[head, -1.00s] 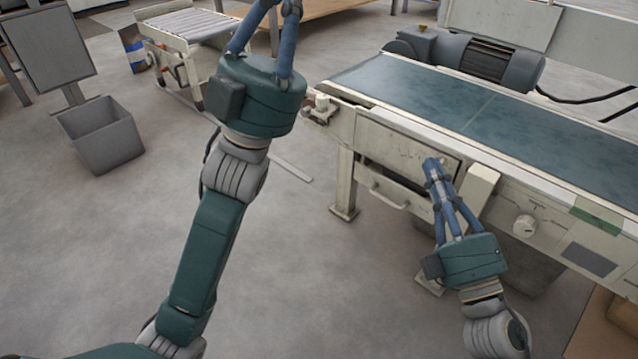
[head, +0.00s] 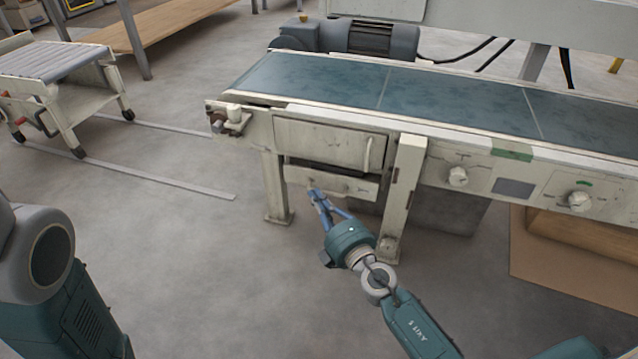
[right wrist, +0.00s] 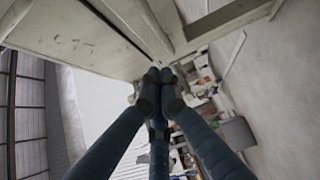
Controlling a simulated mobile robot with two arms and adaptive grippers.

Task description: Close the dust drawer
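The dust drawer (head: 345,184) is a shallow beige drawer under the cover panel of the conveyor frame. A dark gap shows above its front, so it stands somewhat pulled out. My right gripper (head: 315,193) is at the lower left part of the drawer front, fingers together and pointing up at it. I cannot tell whether the tips touch it. In the right wrist view the blue fingers (right wrist: 160,82) meet at their dark tips with nothing seen between them, close to beige machine surfaces. My left gripper is out of view; only part of my left arm shows at the left edge.
The conveyor (head: 340,85) with its blue belt runs above the drawer. A beige post (head: 402,190) stands just right of the drawer, and a frame leg (head: 274,185) left of it. The floor in front is clear.

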